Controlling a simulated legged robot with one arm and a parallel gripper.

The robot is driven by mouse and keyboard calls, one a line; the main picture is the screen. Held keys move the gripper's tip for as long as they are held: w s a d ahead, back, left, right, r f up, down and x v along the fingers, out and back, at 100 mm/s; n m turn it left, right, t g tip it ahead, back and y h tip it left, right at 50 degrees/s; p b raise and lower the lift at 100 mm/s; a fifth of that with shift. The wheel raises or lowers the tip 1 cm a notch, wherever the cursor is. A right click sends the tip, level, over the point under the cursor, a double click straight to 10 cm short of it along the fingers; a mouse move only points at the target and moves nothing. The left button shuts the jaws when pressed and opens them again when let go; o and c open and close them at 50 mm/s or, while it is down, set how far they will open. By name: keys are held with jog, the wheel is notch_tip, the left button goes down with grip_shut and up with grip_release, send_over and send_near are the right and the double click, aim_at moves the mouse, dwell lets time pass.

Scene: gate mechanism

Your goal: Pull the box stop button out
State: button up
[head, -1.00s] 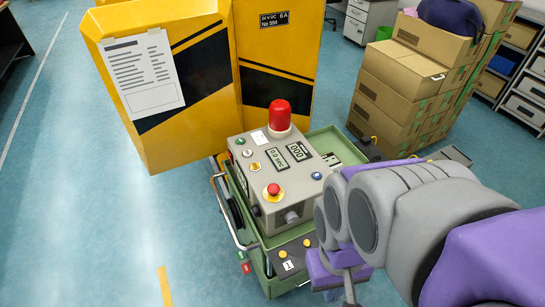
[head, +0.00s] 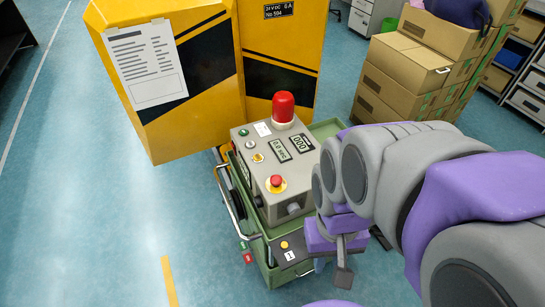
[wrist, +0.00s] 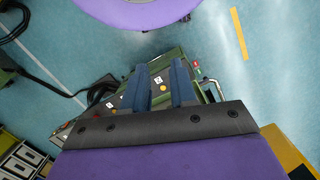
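The box stop button (head: 276,181) is a red mushroom head on a yellow ring, on the front part of the grey control box (head: 248,170). My gripper (wrist: 160,66) shows two blue fingers spread apart with nothing held between them. In the head view, my gripper (head: 342,262) hangs to the right of and lower than the button, apart from it, beside the cart's front right. The stop button cannot be made out in the wrist view.
A red lamp (head: 283,107) stands on the box. The green cart (head: 240,205) carries the box and a lower front panel (head: 290,247) with a yellow button. Yellow cabinets (head: 190,75) stand behind, cardboard boxes (head: 405,75) at back right.

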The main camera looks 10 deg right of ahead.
jog(key=o, duration=0.8)
jog(key=w+m, duration=0.1)
jog(key=w, duration=0.5)
jog(key=w+r+m+p, duration=0.1)
jog(key=w, duration=0.5)
jog(key=w+a+r+m+p, duration=0.1)
jog(key=w, duration=0.5)
jog(key=shift+w+r+m+t, duration=0.2)
jog(key=shift+w+m+t, duration=0.2)
jog(key=shift+c, duration=0.2)
jog(key=m+p, duration=0.2)
jog(key=m, duration=0.1)
send_near(276, 178)
jog(key=shift+t, duration=0.4)
jog(key=f, duration=0.2)
jog(key=f+b, duration=0.1)
jog(key=f, duration=0.2)
jog(key=f+b, duration=0.1)
jog(key=f, duration=0.2)
jog(key=shift+s+f, duration=0.2)
jog(key=shift+s, duration=0.15)
jog(key=shift+r, duration=0.1)
grip_shut()
